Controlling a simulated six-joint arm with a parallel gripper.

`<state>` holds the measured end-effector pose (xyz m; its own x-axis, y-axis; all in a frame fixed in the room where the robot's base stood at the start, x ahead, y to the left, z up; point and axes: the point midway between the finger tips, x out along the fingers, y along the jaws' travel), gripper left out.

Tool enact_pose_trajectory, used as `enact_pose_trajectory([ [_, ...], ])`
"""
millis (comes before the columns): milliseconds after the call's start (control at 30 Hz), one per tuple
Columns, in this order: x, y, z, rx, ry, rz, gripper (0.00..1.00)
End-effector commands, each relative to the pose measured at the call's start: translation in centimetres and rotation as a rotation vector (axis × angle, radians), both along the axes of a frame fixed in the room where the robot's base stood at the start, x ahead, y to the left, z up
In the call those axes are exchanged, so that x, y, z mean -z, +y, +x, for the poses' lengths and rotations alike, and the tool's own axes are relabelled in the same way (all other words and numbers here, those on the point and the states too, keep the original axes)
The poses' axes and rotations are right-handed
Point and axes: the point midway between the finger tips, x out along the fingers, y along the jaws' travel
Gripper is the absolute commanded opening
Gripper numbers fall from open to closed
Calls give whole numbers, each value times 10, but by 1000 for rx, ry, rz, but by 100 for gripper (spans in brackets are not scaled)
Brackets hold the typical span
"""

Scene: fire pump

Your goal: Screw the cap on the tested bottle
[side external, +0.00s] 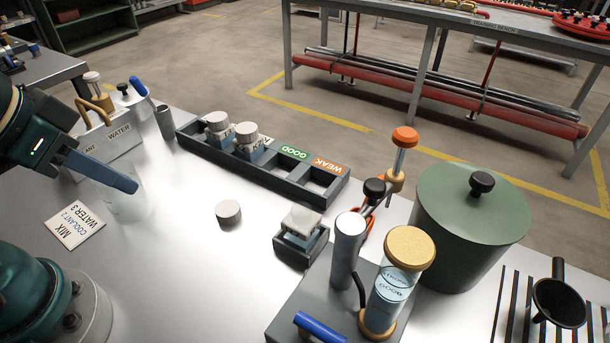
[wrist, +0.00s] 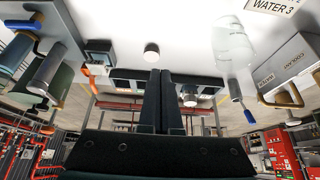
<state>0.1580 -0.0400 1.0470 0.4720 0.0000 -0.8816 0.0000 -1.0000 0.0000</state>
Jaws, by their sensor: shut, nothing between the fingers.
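A round pale cap (side external: 228,212) lies on the white tabletop, apart from everything else. It also shows in the wrist view (wrist: 152,50), beyond my fingertips. A small pale bottle (side external: 302,217) without a cap sits in a dark square holder (side external: 290,253), to the right of the cap. My gripper (side external: 136,186) is shut and empty. It is at the left, in front of the clear beaker (side external: 118,207) in the side view, well left of the cap. The shut fingers also show in the wrist view (wrist: 160,73).
A dark rack (side external: 285,183) with GOOD and WEAK labels holds two capped bottles (side external: 217,122) at its left. A tester with a glass cylinder (side external: 391,295) and a green pot (side external: 470,225) stand at the right. A MIX card (side external: 74,225) lies left. The table around the cap is clear.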

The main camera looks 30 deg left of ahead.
Motion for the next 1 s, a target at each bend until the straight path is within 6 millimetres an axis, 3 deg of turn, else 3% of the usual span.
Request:
enact_pose_trajectory([
  [367, 0, 0, 0, 0, 0, 0, 0],
  [467, 0, 0, 0, 8, -1, 4, 34],
  [600, -16, 0, 14, 28, -27, 15, 88],
  [800, -23, -3, 49, 73, 40, 31, 89],
  [1000, -9, -7, 89, 119, 149, 42, 89],
])
